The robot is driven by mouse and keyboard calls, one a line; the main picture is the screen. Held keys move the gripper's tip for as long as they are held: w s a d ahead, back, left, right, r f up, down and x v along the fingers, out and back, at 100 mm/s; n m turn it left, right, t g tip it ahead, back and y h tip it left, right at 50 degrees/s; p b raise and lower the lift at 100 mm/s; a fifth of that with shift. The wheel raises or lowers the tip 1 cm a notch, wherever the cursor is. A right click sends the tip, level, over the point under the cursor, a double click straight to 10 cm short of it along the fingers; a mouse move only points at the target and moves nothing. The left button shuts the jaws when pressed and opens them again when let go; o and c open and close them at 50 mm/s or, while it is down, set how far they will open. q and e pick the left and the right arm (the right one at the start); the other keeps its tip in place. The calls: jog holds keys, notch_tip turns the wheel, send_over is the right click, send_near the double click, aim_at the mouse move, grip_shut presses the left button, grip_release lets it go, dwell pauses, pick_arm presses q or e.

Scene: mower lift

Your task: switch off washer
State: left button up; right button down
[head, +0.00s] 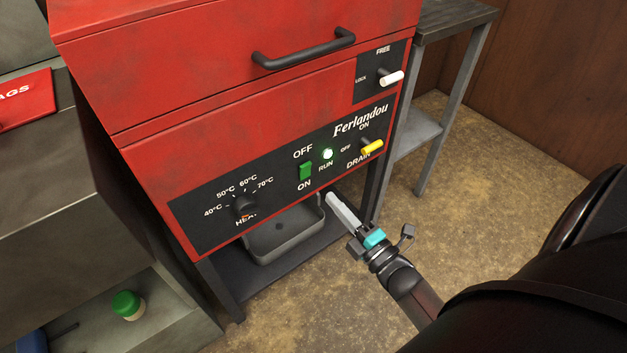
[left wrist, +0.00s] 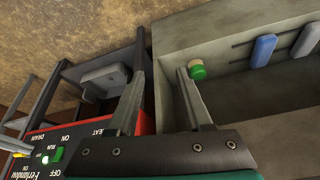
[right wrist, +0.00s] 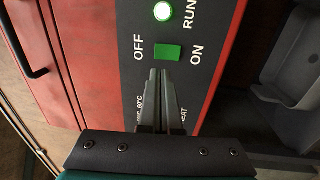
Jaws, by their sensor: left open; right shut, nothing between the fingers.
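The red washer (head: 165,150) has a black control panel with a green rocker switch (head: 305,171) between the labels OFF and ON. The round RUN light (head: 327,154) beside it glows green. My right gripper (head: 330,197) is shut and empty, below and right of the switch in the head view. In the right wrist view, its closed tips (right wrist: 160,72) appear just below the switch (right wrist: 168,52); I cannot tell whether they touch the panel. My left gripper (left wrist: 160,73) is open and empty in its wrist view, with the washer at lower left. It is outside the head view.
A dark HEAT knob (head: 243,206), a yellow DRAIN lever (head: 372,148) and a white lock lever (head: 392,78) stick out from the washer front. A grey tray (head: 287,236) sits below.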

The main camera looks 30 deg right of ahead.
aim_at(305, 168)
jog(key=w, duration=0.2)
jog(key=w+b, duration=0.1)
jog(key=w, duration=0.2)
jog(key=shift+w+a+r, duration=0.25)
jog(key=shift+w+r, duration=0.05)
jog(key=shift+w, duration=0.05)
pick_arm(q)
jog(key=shift+w+d+r+m+t+h+b, duration=0.15)
jog(key=shift+w+d+t+h+b, duration=0.25)
jog(key=shift+w+d+t, duration=0.55)
jog(key=shift+w+d+r+m+t+h+b, duration=0.1)
jog(key=shift+w+d+m+t+h+b, duration=0.1)
jog(key=shift+w+d+t+h, duration=0.55)
pick_arm(e)
jog(key=shift+w+r, duration=0.2)
jog(key=shift+w, duration=1)
pick_arm(q)
jog(key=shift+d+y, duration=0.2)
jog(key=shift+y, duration=0.05)
pick_arm(e)
jog(key=shift+a, duration=0.1)
